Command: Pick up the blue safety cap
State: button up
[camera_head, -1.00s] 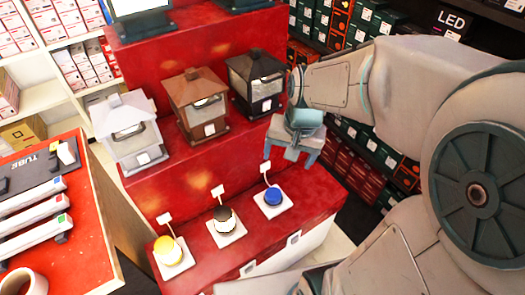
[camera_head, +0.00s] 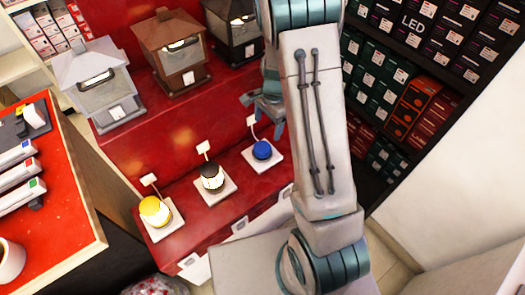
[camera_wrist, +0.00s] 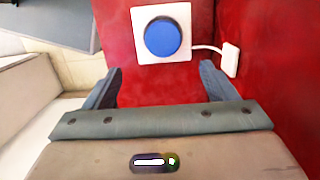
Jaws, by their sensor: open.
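The blue safety cap (camera_head: 262,150) is round and sits on a white square plate (camera_head: 276,163) on the lower red step, at the right end of a row. In the wrist view the blue cap (camera_wrist: 162,37) is at top centre, ahead of my fingers and between their lines. My gripper (camera_wrist: 161,70) is open and empty, its two fingers spread wide and not touching the cap. In the head view my gripper (camera_head: 262,103) is partly hidden by my arm and appears above the cap.
A dark cap (camera_head: 211,175) and a yellow cap (camera_head: 154,211) sit on plates to the left. Lanterns, including a brown one (camera_head: 174,50), stand on the step above. A red-topped counter (camera_head: 65,215) is at left. Shelves of boxes (camera_head: 400,80) are at right.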

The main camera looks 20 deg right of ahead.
send_over(262, 147)
jog(key=d, duration=0.1)
notch_tip(262, 147, down, 6)
jog(key=shift+s+d+f+b, duration=0.1)
jog(key=shift+f+b, duration=0.1)
jog(key=shift+b, duration=0.2)
jog(key=shift+a+f+b, duration=0.1)
jog(key=shift+a+f, duration=0.1)
jog(key=shift+f, duration=0.75)
jog(key=shift+a+f+b, duration=0.15)
jog(key=shift+a+f, duration=0.05)
jog(key=shift+f, duration=0.8)
jog(key=shift+a+f+b, duration=0.1)
jog(key=shift+a+f, duration=0.1)
jog(key=shift+f, duration=0.75)
jog(key=shift+c, duration=0.3)
jog(key=c, duration=1)
